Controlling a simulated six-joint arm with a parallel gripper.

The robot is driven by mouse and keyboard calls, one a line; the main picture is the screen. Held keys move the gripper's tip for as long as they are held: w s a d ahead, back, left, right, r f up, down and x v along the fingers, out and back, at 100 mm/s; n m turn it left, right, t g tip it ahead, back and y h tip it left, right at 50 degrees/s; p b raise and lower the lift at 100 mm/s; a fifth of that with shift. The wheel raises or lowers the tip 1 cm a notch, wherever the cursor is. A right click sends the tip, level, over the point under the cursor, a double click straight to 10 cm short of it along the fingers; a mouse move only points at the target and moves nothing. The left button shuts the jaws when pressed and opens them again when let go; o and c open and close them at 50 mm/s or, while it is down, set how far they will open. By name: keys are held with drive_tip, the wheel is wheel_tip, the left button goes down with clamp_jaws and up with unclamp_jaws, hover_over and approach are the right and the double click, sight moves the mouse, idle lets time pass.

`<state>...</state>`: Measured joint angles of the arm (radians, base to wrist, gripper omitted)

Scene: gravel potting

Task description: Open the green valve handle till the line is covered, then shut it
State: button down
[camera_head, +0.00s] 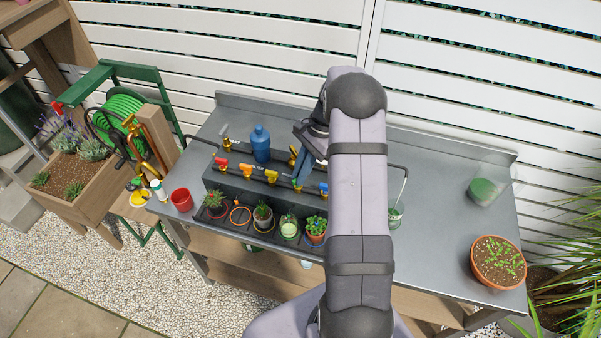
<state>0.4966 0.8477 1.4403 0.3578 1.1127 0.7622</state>
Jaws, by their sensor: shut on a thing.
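My gripper (300,176) reaches down to the row of valves on the dark rack and is shut on the green valve handle (297,185), which is mostly hidden by the fingers. Below that valve a small glass vessel (289,226) with pale green contents stands on a green ring in the black tray (232,233). A line on the vessel, its fill level and any falling gravel are too small to make out. How far the handle is turned cannot be told.
A red handle (221,163), orange handle (246,168) and blue handle (323,188) sit along the same row. A blue bottle (261,143) stands behind them. A red cup (182,199) is at left, a seedling pot (497,262) at right. The bench's right part is mostly clear.

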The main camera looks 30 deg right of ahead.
drive_tip(key=n, duration=0.2)
drive_tip(key=n+g, duration=0.1)
drive_tip(key=shift+w+n, duration=0.2)
drive_tip(key=shift+n, duration=0.2)
drive_tip(key=shift+a+n+g+h, duration=0.1)
drive_tip(key=shift+n+g+h, duration=0.55)
drive_tip(key=shift+n, duration=1.25)
drive_tip(key=c, duration=1.8)
unclamp_jaws()
drive_tip(key=shift+b, duration=0.3)
drive_tip(key=shift+w+d+r+b, duration=0.3)
drive_tip(key=shift+r+b, duration=0.2)
drive_tip(key=shift+r, duration=0.1)
drive_tip(key=shift+b+v, duration=0.85)
drive_tip(key=shift+v, duration=2.15)
drive_tip(key=shift+a, duration=0.1)
